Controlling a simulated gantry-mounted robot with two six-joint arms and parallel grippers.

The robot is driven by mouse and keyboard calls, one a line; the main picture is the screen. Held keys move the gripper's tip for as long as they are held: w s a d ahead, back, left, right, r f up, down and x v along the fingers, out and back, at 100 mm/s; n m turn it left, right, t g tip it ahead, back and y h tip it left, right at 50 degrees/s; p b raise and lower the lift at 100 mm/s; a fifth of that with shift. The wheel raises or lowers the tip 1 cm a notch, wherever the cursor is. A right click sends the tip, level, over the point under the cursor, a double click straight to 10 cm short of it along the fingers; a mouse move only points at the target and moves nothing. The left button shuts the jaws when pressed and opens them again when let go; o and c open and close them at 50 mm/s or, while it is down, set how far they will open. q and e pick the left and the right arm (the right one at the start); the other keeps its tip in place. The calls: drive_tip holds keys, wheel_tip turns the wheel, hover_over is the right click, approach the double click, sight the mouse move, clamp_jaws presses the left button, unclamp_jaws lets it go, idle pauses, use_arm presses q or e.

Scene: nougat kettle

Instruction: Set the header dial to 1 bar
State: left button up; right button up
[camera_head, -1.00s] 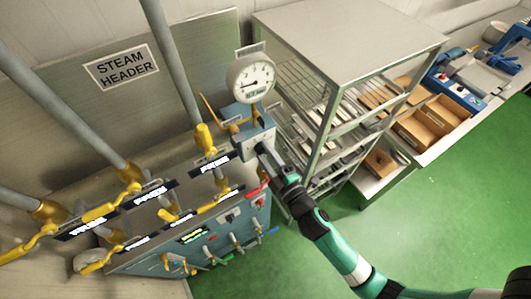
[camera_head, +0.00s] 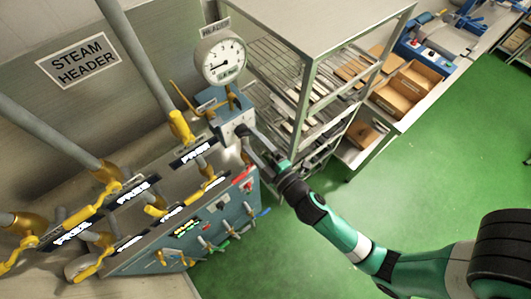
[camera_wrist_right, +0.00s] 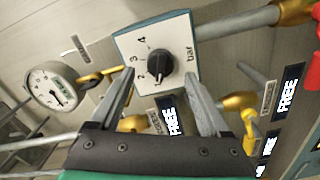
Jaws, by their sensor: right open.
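The header dial (camera_wrist_right: 158,65) is a black round knob on a white plate marked 2, 3, 4 and "bar" in the right wrist view. A small pale mark on the knob points toward the plate's lower edge; its exact reading is unclear. The plate sits on a blue box (camera_head: 229,107) below the gauge in the head view. My right gripper (camera_wrist_right: 160,80) is open, its fingers on either side of the knob's line with nothing between them. It also shows in the head view (camera_head: 247,138), in front of the box. My left gripper is not in view.
A round pressure gauge (camera_head: 221,58) stands above the box; its small digits are unreadable. Yellow-handled valves (camera_head: 181,125) and pipes crowd the left. A metal rack (camera_head: 315,80) stands close on the right. Green floor (camera_head: 440,150) lies open at the right.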

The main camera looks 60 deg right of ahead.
drive_tip(key=b+v, duration=0.2)
drive_tip(key=v, duration=0.6)
drive_tip(key=shift+s+b, duration=0.25)
drive_tip(key=shift+b, duration=0.1)
